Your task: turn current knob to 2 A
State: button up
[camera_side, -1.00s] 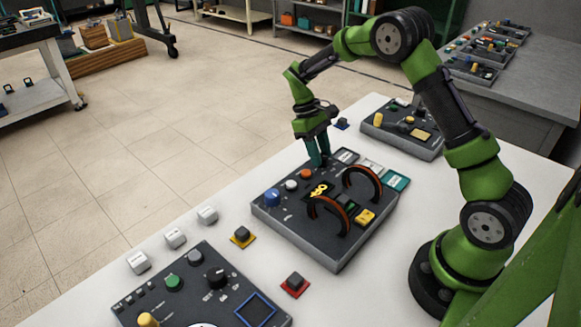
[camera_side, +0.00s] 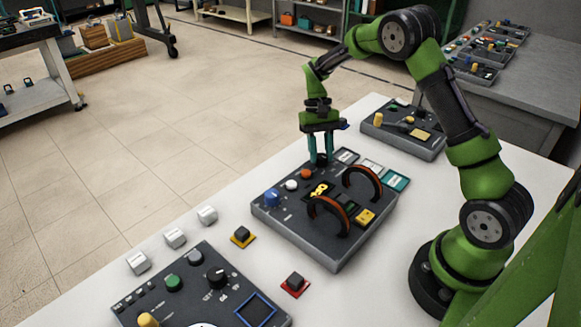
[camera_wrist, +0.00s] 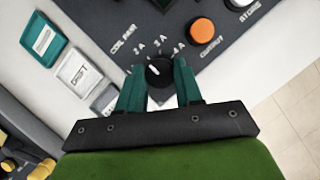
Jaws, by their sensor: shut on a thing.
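The black current knob (camera_wrist: 158,74) shows in the wrist view between the teal fingers of my gripper (camera_wrist: 158,84), which is shut on it. Its white pointer mark leans to the upper left, toward the "2 A" label (camera_wrist: 139,48). Labels "3 A" (camera_wrist: 160,42) and "4 A" (camera_wrist: 178,48) lie to the right of that one. In the side view my gripper (camera_side: 320,160) points down at the far corner of the dark coil panel (camera_side: 300,237).
An orange button (camera_wrist: 202,31) is close to the knob. Two copper-coloured coil arches (camera_side: 362,180) stand on the panel. Label tiles, including a teal one (camera_side: 397,181), lie beside its far edge. A blue knob (camera_side: 272,197) is at its left corner.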

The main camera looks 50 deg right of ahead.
jog(key=shift+r, duration=0.1)
dwell(0.3)
jog(key=o, duration=1)
jog(key=shift+o, duration=0.2)
jog(key=v, duration=1.6)
jog(key=shift+r, duration=0.4)
jog(key=shift+d, duration=0.15)
